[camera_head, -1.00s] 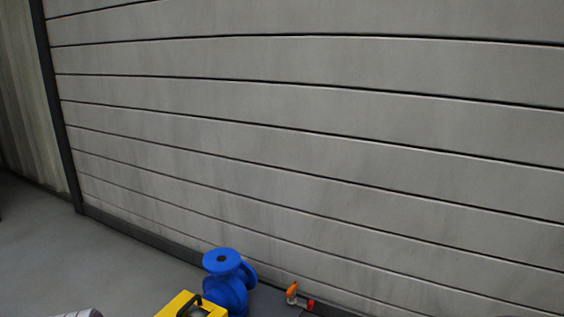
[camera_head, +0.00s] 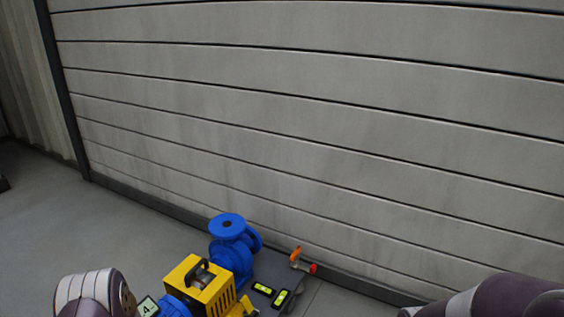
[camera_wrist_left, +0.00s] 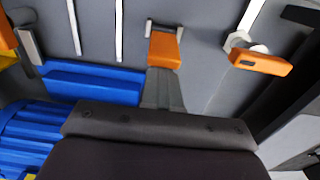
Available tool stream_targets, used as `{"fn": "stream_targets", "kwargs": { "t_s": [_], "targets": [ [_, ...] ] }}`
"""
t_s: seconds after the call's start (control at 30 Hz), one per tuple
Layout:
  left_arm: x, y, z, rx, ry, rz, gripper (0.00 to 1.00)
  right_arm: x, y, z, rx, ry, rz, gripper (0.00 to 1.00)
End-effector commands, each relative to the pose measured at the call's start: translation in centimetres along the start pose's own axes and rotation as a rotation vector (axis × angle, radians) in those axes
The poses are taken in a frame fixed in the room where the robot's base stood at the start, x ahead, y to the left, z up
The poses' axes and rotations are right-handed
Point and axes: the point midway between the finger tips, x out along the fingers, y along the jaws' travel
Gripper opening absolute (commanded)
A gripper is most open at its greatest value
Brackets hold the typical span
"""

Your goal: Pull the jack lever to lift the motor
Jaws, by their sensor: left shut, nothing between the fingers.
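The blue motor (camera_head: 172,306) is partly in view at the bottom of the head view, and its finned blue body (camera_wrist_left: 28,130) shows at the left of the left wrist view. In that wrist view, an orange-ended lever (camera_wrist_left: 165,48) lies just beyond the fingertips. A second orange handle (camera_wrist_left: 260,62) sits to the right. I cannot tell which one is the jack lever. My left gripper (camera_wrist_left: 163,76) is shut and empty, its tips close to the first orange end; contact is unclear. My right gripper is outside the views.
A yellow guard (camera_head: 200,281) and blue pump (camera_head: 232,250) stand beyond the motor. An orange-and-red fitting (camera_head: 298,258) is right of the pump. Two yellow-green levels (camera_head: 264,290) lie on the skid. A panelled wall (camera_head: 300,130) closes the back; open floor (camera_head: 50,225) lies left.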

Motion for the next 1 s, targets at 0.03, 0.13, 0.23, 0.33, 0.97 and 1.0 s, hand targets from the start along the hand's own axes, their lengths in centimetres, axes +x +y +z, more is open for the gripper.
{"fn": "stream_targets", "kwargs": {
  "t_s": [0.03,0.13,0.23,0.33,0.97,1.0],
  "targets": [
    [0.1,-0.1,0.2,0.001,-0.003,-0.003,0.00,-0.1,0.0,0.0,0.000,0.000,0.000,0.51],
    [0.0,0.0,0.6,0.001,-0.003,-0.003,0.00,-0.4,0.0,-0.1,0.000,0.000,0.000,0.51],
    [0.0,0.0,1.1,0.002,-0.002,-0.002,0.00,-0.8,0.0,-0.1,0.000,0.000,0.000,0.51],
    [0.2,0.0,1.4,0.001,-0.002,-0.002,0.00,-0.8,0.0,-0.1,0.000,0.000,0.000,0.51],
    [0.2,-0.3,2.7,0.001,-0.004,-0.004,0.00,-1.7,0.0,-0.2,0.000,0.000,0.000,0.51],
    [0.2,-0.3,2.7,0.001,-0.003,-0.003,0.00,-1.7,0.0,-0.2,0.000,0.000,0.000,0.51]
  ]
}}
